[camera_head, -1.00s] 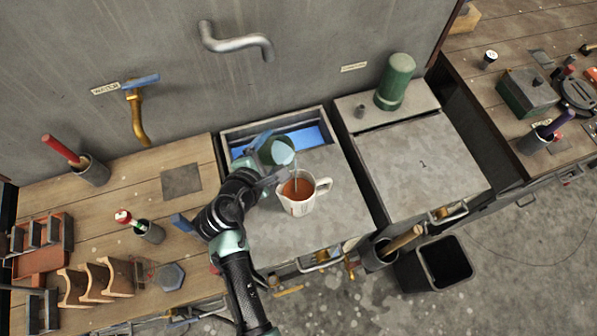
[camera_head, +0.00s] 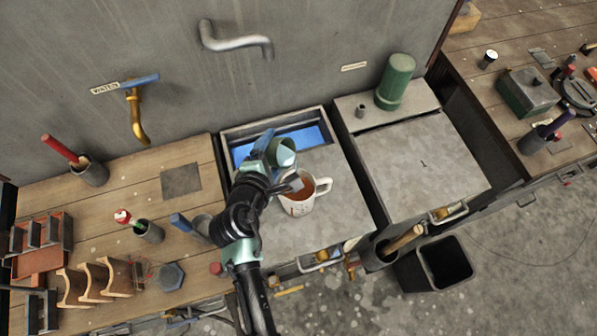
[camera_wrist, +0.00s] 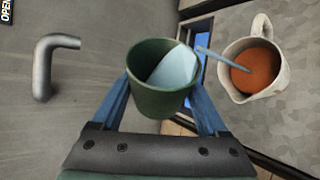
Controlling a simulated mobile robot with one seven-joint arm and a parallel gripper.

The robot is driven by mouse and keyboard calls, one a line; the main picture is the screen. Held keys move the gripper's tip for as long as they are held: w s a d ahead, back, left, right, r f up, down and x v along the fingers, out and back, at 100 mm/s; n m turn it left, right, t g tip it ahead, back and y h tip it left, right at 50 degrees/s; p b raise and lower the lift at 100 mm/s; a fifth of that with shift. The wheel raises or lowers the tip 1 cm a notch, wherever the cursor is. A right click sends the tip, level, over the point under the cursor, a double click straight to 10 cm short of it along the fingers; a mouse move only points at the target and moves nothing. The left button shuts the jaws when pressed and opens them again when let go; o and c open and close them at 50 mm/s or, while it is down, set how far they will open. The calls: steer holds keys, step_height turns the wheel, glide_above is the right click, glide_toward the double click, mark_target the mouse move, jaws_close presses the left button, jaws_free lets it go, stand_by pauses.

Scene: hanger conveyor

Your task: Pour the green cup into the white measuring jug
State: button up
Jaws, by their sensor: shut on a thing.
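My gripper (camera_wrist: 162,104) is shut on the green cup (camera_wrist: 152,98), with a blue finger on each side of it. The cup is tilted to the right, and pale blue liquid shows inside it. In the wrist view a thin pale stream runs from its rim to the white measuring jug (camera_wrist: 278,78). In the head view the held cup (camera_head: 281,152) is above and just left of the jug (camera_head: 301,207), and my gripper (camera_head: 272,160) partly hides the space between. The jug stands upright, handle to the right, with orange-brown liquid inside.
The jug stands on a grey counter panel (camera_head: 335,215) in front of a blue-lined basin opening (camera_head: 305,137). A larger green cylinder (camera_head: 396,82) stands at the back right. A brass tap (camera_head: 135,115) and a grey pipe (camera_head: 235,44) project from the wall.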

stand_by(0.4)
steer(key=shift+m+t+y, duration=0.3)
steer(key=shift+m, duration=0.1)
steer(key=shift+f, duration=0.1)
stand_by(0.4)
steer(key=shift+s+d+f+b, duration=0.1)
steer(key=shift+b, duration=0.3)
steer(key=shift+m+y, duration=0.3)
steer(key=shift+t, duration=0.3)
steer(key=shift+d+f+m, duration=0.1)
steer(key=shift+d+m, duration=0.05)
steer(key=shift+m, duration=0.25)
steer(key=shift+y+b, duration=0.3)
steer(key=shift+y, duration=0.1)
